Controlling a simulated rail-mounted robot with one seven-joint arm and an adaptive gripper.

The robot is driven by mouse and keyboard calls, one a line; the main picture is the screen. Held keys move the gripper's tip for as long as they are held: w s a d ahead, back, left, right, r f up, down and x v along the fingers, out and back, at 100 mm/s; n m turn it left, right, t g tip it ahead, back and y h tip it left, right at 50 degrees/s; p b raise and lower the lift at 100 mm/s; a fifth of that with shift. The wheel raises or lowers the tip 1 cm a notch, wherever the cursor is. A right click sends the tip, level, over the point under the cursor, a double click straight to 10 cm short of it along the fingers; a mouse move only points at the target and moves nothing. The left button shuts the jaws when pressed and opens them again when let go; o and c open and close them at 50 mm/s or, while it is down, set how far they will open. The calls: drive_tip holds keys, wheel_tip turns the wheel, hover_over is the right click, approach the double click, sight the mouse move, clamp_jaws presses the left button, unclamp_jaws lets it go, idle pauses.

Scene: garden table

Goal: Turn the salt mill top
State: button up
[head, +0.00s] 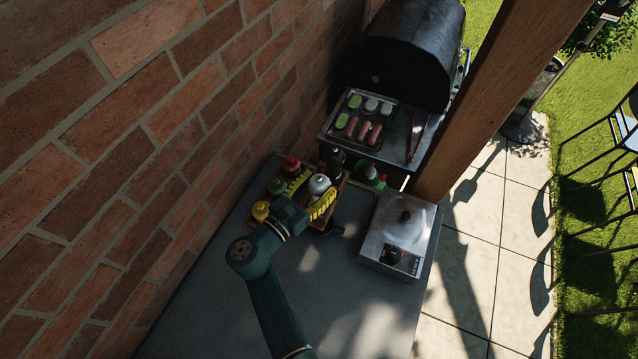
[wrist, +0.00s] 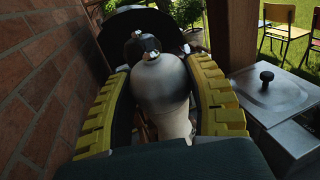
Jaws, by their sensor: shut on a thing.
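The salt mill (wrist: 160,85) shows large in the wrist view, with a pale rounded top, a shiny metal knob (wrist: 147,42) and a narrower body below. In the head view the mill's top (head: 319,184) shows as a pale grey dome among the condiments. My gripper (wrist: 160,70) has yellow ribbed fingers, one on each side of the mill's top, and is shut on it. In the head view my gripper (head: 311,193) reaches in from the front. The mill looks upright.
A wooden holder (head: 343,186) stands around the mill, with a dark bottle (head: 336,158) behind. Red-capped (head: 290,164) and yellow-capped (head: 260,210) bottles stand left. A metal box with a knobbed lid (head: 404,224) is at right. The grill (head: 407,52) stands behind; the brick wall (head: 130,130) is close left.

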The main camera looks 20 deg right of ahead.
idle(0.3)
drive_tip(key=o, duration=1.2)
drive_tip(key=v, duration=1.2)
